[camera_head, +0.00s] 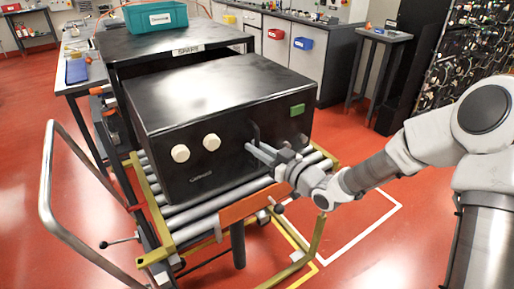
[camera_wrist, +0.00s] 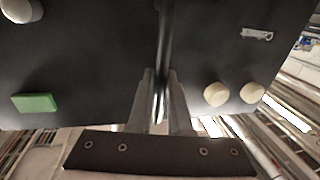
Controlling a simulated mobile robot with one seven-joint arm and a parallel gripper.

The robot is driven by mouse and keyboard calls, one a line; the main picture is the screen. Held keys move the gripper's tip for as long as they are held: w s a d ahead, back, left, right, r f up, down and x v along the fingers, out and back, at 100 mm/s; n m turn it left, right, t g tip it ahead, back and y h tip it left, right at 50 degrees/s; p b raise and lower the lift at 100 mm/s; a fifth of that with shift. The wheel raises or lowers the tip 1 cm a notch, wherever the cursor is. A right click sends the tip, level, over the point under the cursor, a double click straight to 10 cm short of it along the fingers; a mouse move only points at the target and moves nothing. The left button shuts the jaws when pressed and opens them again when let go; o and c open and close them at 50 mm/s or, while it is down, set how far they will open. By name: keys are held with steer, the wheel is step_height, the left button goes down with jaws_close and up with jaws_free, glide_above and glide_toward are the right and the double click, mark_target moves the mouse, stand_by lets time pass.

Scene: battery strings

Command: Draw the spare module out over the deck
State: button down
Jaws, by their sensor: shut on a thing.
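The spare module (camera_head: 215,118) is a large black box with two cream knobs on the left of its front and a green patch at the upper right. It sits on the roller deck (camera_head: 177,218) of a trolley. Its rear reaches toward the opening of a black housing marked SPARE (camera_head: 190,49); how much is still inside is hidden. My gripper (camera_head: 262,151) is shut on the upright dark handle on the module's front. In the wrist view the two fingers (camera_wrist: 160,98) lie on either side of the handle (camera_wrist: 164,35), with the module's face (camera_wrist: 80,55) filling the upper picture.
The trolley has a bent grey push rail (camera_head: 50,165) at left and an orange front bar (camera_head: 245,203). A teal bin (camera_head: 155,17) stands on the housing. Racks of cabling stand at right. Red floor with a white outline (camera_head: 373,233) is open at front right.

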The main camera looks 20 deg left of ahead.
steer(key=shift+s+d, duration=0.45)
steer(key=shift+d, duration=0.05)
steer(key=c, duration=0.8)
jaws_free()
steer(key=shift+a, duration=0.1)
steer(key=shift+c, duration=0.2)
steer(key=p+v, duration=0.1)
steer(key=v, duration=1.6)
steer(key=shift+d+p, duration=0.2)
steer(key=shift+p, duration=0.15)
